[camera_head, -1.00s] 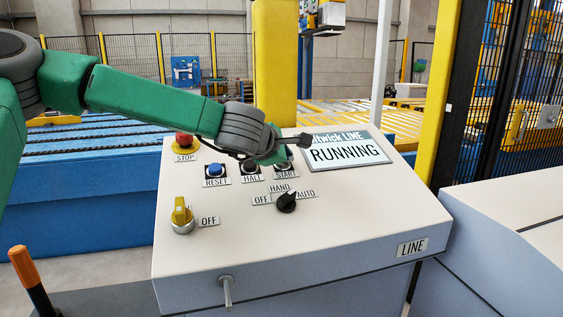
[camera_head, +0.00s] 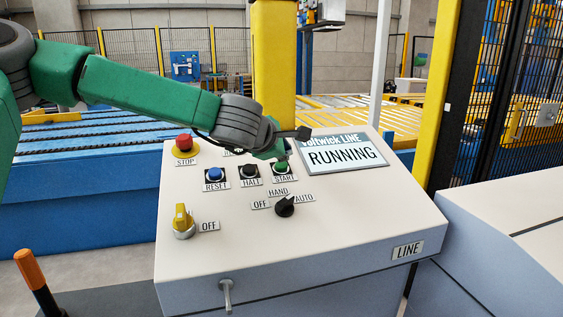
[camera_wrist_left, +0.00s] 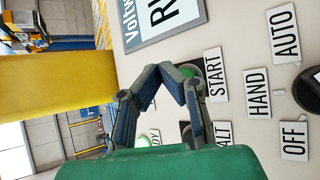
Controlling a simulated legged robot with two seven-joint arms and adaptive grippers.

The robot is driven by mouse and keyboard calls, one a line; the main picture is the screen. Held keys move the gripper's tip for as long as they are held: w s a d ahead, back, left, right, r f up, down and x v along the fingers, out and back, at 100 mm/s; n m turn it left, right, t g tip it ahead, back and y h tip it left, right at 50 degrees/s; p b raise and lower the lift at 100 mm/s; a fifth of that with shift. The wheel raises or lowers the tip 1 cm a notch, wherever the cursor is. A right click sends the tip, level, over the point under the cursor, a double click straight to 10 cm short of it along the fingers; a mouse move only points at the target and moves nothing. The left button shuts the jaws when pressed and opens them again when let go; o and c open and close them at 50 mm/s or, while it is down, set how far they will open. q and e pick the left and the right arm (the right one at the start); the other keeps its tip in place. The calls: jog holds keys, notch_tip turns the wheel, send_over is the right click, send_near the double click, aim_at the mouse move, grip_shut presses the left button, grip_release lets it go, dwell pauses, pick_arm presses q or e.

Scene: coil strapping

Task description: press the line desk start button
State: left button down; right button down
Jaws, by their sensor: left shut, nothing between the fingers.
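The start button (camera_head: 282,167) is a green button on a black square, above its START label, on the sloping line desk (camera_head: 330,232). My left gripper (camera_head: 281,154) is over the desk just behind the button in the head view. Its fingers are shut with nothing between them. In the left wrist view the closed fingertips (camera_wrist_left: 184,76) are beside the START label (camera_wrist_left: 215,75) and hide most of the button. I cannot tell whether they touch it. The display (camera_head: 343,153) reads RUNNING. My right gripper is not in view.
The red STOP button (camera_head: 184,142), blue RESET button (camera_head: 215,174) and black HALT button (camera_head: 249,171) are left of START. A black selector (camera_head: 285,206) and a yellow OFF switch (camera_head: 182,220) are nearer the front. A yellow post (camera_head: 273,60) stands behind the desk.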

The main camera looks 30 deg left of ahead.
pick_arm(q)
jog(key=r, duration=0.1)
jog(key=r+p, duration=0.1)
jog(key=s+d+r+p, duration=0.1)
jog(key=shift+r, duration=0.2)
jog(key=shift+w, duration=0.1)
dwell(0.7)
